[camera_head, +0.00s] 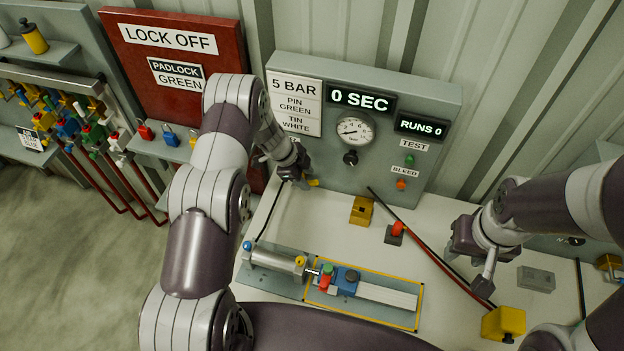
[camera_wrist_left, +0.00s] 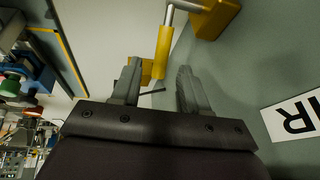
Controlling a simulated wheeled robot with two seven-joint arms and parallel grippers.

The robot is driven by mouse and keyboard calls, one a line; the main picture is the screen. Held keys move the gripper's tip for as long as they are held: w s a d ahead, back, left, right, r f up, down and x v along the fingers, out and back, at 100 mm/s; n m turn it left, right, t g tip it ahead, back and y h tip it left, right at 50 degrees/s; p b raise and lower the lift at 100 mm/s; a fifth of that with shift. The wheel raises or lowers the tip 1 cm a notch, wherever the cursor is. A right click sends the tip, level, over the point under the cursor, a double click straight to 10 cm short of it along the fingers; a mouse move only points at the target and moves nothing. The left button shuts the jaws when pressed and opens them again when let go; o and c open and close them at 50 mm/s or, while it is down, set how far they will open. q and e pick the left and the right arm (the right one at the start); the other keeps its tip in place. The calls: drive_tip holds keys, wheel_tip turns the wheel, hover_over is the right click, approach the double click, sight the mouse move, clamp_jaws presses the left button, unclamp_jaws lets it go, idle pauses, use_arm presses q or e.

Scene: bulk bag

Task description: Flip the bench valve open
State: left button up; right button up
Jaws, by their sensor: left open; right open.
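The bench valve (camera_wrist_left: 212,18) shows in the left wrist view as a yellow body on the grey panel, with a metal stem and a yellow handle (camera_wrist_left: 163,52). My left gripper (camera_wrist_left: 158,70) is open, and the handle's end shows between its fingertips, not gripped. I cannot tell whether they touch. In the head view my left gripper (camera_head: 300,181) is at the panel's lower left, and only a bit of yellow handle (camera_head: 313,183) shows beside it. My right gripper (camera_head: 484,280) is open and empty above the bench's right side.
The grey panel (camera_head: 445,100) has a gauge (camera_head: 354,130) and displays reading 0 SEC and RUNS 0. A cylinder fixture (camera_head: 275,260) lies at the bench front. Yellow blocks (camera_head: 361,210) (camera_head: 503,322) and a red-and-black hose (camera_head: 430,250) are on the bench.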

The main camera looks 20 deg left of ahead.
sight(310, 182)
use_arm(q)
drive_tip(key=p+x, duration=0.1)
drive_tip(key=x, duration=0.2)
drive_tip(key=shift+w+d+f, duration=0.1)
drive_tip(key=shift+d+f, duration=0.05)
drive_tip(key=shift+f, duration=0.25)
drive_tip(key=shift+w+d+f, duration=0.1)
drive_tip(key=shift+d+f, duration=0.05)
drive_tip(key=shift+f, duration=0.2)
clamp_jaws()
